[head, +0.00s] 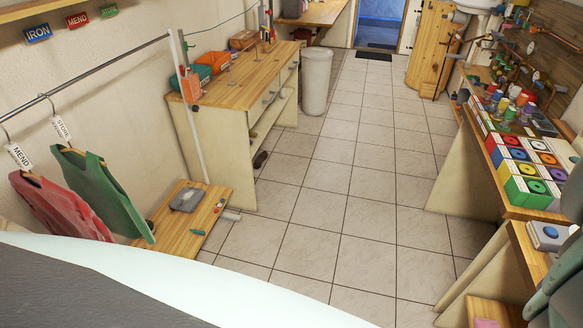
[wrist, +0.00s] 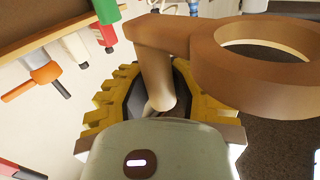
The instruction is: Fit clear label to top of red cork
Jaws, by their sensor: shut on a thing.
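My gripper (wrist: 160,106), with yellow toothed fingers, shows in the wrist view. It is shut on the stalk of a brown piece with a large open ring (wrist: 207,62). The ring spreads to the upper right and hides part of the fingers. A green and red item (wrist: 106,22) is at the top left, apart from my gripper. I cannot tell whether it is the red cork. I cannot make out a clear label in either view. My gripper does not show in the head view.
In the head view, a wooden-topped cabinet (head: 240,72) and a low wooden board (head: 203,215) are at left. Red and green garments (head: 105,193) hang beside them. A bench at right holds coloured boxes (head: 527,192). A white bin (head: 316,82) stands behind. The tiled floor (head: 365,185) between is clear.

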